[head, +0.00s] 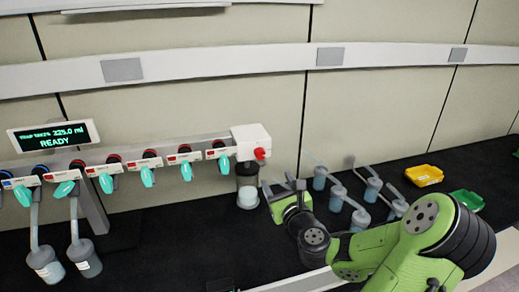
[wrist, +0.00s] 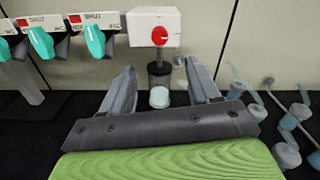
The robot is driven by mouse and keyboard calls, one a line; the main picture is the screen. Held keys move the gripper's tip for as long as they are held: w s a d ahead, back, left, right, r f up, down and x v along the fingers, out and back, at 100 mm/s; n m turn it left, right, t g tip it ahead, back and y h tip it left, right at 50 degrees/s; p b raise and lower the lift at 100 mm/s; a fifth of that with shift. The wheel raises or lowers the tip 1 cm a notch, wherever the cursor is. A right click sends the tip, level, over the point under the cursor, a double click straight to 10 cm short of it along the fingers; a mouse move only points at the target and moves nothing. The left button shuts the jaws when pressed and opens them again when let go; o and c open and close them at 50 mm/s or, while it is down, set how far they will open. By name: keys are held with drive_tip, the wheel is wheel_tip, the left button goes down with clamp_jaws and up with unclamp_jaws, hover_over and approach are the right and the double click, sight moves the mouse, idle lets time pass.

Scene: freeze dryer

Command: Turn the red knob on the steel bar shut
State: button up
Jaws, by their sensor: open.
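The red knob (head: 260,154) sits on the front of a white box (head: 248,134) at the right end of the steel bar (head: 130,158). The knob also shows in the wrist view (wrist: 159,36), on the white box (wrist: 150,20), with a pale mark on it. My gripper (head: 283,186) is open and empty, below and to the right of the knob in the head view. In the wrist view the two fingers (wrist: 160,82) stand apart, with the knob above and between them, not touched.
Several teal valve handles (head: 147,176) line the bar. A clear container (head: 247,190) hangs under the white box. Flasks with tubes (head: 361,220) stand right of my gripper. Two flasks (head: 84,258) hang at left. A yellow tray (head: 424,175) and green tray (head: 468,200) lie far right.

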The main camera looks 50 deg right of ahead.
sight(261, 155)
drive_tip(key=p+x, duration=0.5)
drive_tip(key=x, duration=0.9)
drive_tip(key=shift+w+p, duration=0.25)
drive_tip(key=shift+p, duration=0.15)
drive_tip(key=shift+w+d+f, duration=0.1)
drive_tip(key=shift+w+d, duration=0.15)
drive_tip(key=shift+a, duration=0.1)
drive_tip(key=shift+c, duration=0.2)
drive_tip(key=c, duration=1)
